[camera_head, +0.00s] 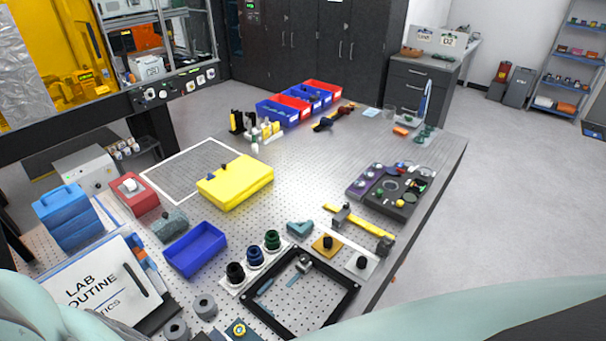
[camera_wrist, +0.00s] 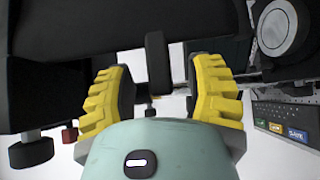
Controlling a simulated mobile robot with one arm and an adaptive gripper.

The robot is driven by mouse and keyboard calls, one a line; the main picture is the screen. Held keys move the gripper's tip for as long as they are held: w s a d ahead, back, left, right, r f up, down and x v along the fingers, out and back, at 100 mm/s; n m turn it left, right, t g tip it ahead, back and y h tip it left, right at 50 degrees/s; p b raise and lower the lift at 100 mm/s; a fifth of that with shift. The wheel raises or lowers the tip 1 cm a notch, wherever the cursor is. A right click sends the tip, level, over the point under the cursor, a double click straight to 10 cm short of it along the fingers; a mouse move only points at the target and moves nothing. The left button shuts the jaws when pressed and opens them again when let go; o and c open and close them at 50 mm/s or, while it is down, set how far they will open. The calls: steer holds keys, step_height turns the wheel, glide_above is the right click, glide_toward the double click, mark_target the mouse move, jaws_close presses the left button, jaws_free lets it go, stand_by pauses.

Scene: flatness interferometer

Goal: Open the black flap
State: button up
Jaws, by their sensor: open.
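My gripper (camera_wrist: 157,88) shows in the wrist view with its two yellow-padded fingers spread apart. A short dark upright bar (camera_wrist: 157,60) stands between the fingers, with gaps to both sides; I see no grip on it. A wide black panel (camera_wrist: 75,38) fills the top left of the wrist view, beyond the fingers. It may be the black flap, but its edges and hinge are not clear. I cannot pick out the flap for certain in the head view, where the gripper is also out of sight.
The wrist view shows a dark button panel (camera_wrist: 285,118) and a round grey part (camera_wrist: 275,28) at right, and black and red knobs (camera_wrist: 70,135) at left. In the head view, a crowded perforated table (camera_head: 318,210) holds a yellow case (camera_head: 236,182) and a blue tray (camera_head: 195,250).

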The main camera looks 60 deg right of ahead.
steer(key=shift+p+x, duration=0.3)
steer(key=shift+x, duration=0.85)
jaws_close()
